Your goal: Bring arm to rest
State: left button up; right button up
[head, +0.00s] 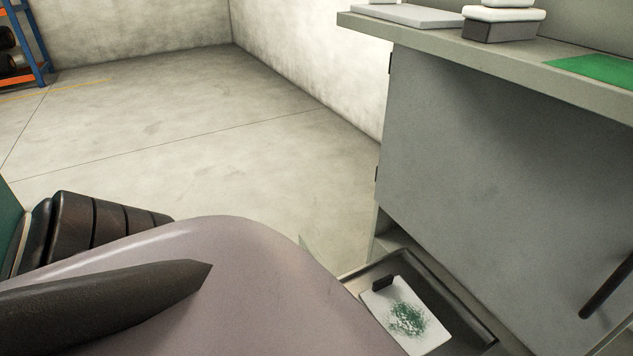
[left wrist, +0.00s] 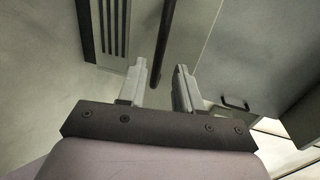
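My left gripper (left wrist: 160,80) shows in the left wrist view, its two pale fingers apart with nothing between them. A dark rod (left wrist: 165,40) stands behind the gap; I cannot tell how far off it is. In the head view a large mauve link of my own arm fills the lower left and middle. Neither gripper is visible in the head view, and my right gripper shows in no frame.
A grey cabinet (head: 480,150) with a worktop (head: 490,48) stands at right. Low beside it, an open drawer (head: 462,310) holds a white board (head: 400,322) with green shreds. A blue and orange rack (head: 38,45) stands far left. The floor (head: 190,140) between is clear.

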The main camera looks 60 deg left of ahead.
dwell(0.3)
pick_arm(q)
jog(key=w+d+r+n+g+p, duration=0.1)
jog(key=d+r+n+p, duration=0.2)
jog(key=r+n+p, duration=0.2)
jog(key=w+d+r+n+g+p, duration=0.2)
jog(key=d+r+n+p, duration=0.2)
jog(key=r+p, duration=0.8)
jog(key=w+d+r+n+g+p, duration=0.2)
jog(key=d+r+n+p, duration=0.2)
jog(key=r+n+p, duration=0.3)
notch_tip(320, 180, up, 5)
jog(key=shift+w+r+h+p, duration=0.2)
jog(key=shift+h+p, duration=0.2)
jog(key=shift+p, duration=0.6)
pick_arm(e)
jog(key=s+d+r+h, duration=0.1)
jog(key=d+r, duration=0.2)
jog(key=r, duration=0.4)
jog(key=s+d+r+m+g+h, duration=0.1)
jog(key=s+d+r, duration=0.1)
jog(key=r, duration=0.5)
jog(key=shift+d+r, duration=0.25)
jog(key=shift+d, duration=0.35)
pick_arm(q)
jog(key=shift+n, duration=0.3)
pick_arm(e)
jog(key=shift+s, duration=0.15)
